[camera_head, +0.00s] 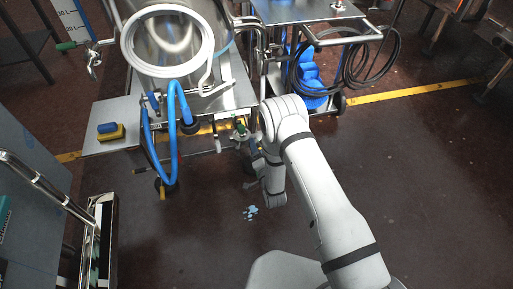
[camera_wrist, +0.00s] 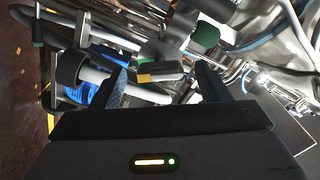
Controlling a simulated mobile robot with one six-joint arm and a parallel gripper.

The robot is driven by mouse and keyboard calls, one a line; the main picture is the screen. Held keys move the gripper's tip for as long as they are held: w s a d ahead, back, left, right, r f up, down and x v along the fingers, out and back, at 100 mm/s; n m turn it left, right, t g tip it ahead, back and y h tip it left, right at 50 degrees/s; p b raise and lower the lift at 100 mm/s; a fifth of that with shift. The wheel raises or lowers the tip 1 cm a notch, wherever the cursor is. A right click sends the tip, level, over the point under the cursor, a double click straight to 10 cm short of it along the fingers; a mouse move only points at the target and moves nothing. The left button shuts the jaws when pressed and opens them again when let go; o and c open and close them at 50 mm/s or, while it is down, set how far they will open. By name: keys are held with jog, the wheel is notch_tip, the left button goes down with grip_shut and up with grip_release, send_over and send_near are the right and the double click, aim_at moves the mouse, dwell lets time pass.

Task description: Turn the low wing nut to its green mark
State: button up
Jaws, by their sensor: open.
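My gripper (camera_wrist: 162,69) is open in the wrist view, its two dark fingers set wide apart. Between the fingertips shows a grey-and-dark fitting (camera_wrist: 163,73) with a small yellow patch, which may be the low wing nut; I cannot tell whether the fingers touch it. A dark green rounded part (camera_wrist: 205,35) sits just above and to the right of it; I cannot tell if this is the green mark. In the head view, my gripper is mostly hidden by my arm, beside a small green-topped fitting (camera_head: 240,131) low on the steel cart.
The steel cart (camera_head: 235,88) carries a shiny vessel, a coiled white hose (camera_head: 128,42) and a blue hose (camera_head: 173,120). A yellow-and-blue sponge (camera_head: 110,132) lies on its side shelf. A second cart with black hose (camera_head: 375,65) stands right. The floor at right is clear.

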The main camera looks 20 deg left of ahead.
jog(key=v, duration=0.7)
jog(key=shift+p, duration=0.45)
